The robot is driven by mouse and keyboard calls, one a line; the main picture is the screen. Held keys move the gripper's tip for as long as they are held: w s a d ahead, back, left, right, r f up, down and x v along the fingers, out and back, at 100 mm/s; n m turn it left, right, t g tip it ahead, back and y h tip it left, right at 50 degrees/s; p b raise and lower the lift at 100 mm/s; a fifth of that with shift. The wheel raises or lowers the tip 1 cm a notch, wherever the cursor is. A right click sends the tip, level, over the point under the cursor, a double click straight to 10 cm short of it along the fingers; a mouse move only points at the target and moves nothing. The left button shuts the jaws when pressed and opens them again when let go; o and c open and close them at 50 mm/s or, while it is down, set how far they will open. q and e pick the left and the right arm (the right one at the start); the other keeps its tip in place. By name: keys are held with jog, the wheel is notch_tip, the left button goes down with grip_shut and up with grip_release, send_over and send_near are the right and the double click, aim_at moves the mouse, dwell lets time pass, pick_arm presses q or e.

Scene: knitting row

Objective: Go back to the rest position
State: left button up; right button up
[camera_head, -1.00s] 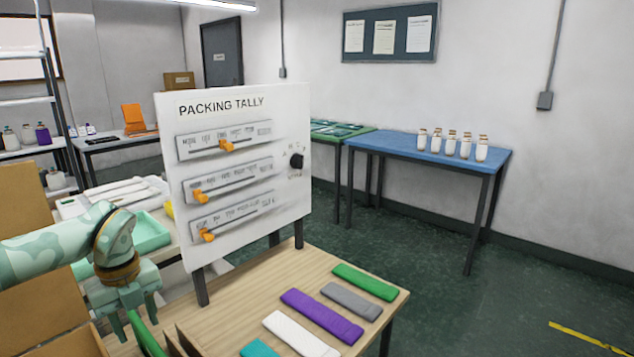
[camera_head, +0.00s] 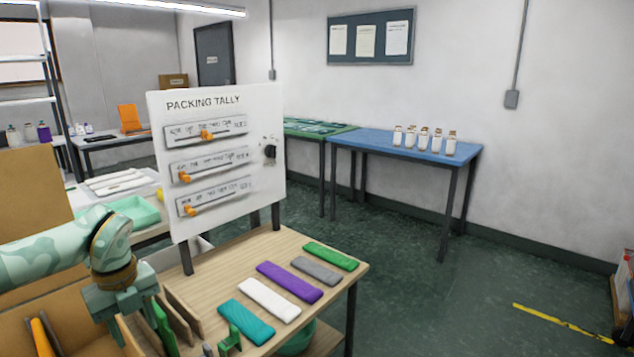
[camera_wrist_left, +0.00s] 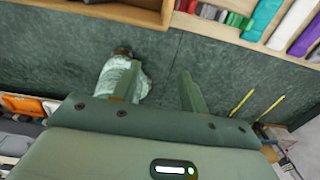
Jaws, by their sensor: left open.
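My left gripper (camera_head: 138,318) hangs at the lower left of the head view, its arm coming in from the left. Its jaws are apart and I see nothing between them. It is left of the wooden table (camera_head: 336,287), in front of the packing tally board. In the left wrist view the two fingers (camera_wrist_left: 158,92) stand apart over dark green floor. A mint patterned part, likely of my own body, shows behind the left finger there. My right gripper does not show.
The packing tally board (camera_head: 225,112) stands upright on the table. Knitted strips lie in a row: teal (camera_head: 246,322), white (camera_head: 269,299), purple (camera_head: 290,282), grey (camera_head: 316,270), green (camera_head: 331,256). Cardboard boxes (camera_head: 28,200) are at left. A blue table (camera_head: 400,146) holds several jars. Floor at right is open.

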pick_arm(q)
jog(key=d+f+n+t+h, duration=0.25)
jog(key=d+f+h, duration=0.95)
jog(key=d+f, duration=0.7)
notch_tip(320, 180, down, 11)
jog(key=s+a+n+t+y, duration=0.1)
jog(key=s+n+t+y, duration=0.15)
jog(key=n+t, duration=0.5)
jog(key=s+a+f+n+g+y, duration=0.1)
jog(key=s+a+f+n+y, duration=0.3)
jog(key=s+f, duration=0.6)
jog(key=s+a+f+n+g+y, duration=0.25)
jog(key=s+a+f+n, duration=0.25)
jog(key=s+f, duration=0.55)
jog(key=s+f+n+g+y, duration=0.1)
jog(key=s+f+g, duration=0.1)
jog(key=s, duration=1.4)
jog(key=s+a+f+n+g+y, duration=0.1)
jog(key=s+g, duration=0.3)
jog(key=s, duration=1.2)
jog(key=shift+s+a+f+n+y, duration=0.2)
jog(key=shift+s+f+n+y, duration=0.1)
jog(key=shift+f+n+y, duration=0.35)
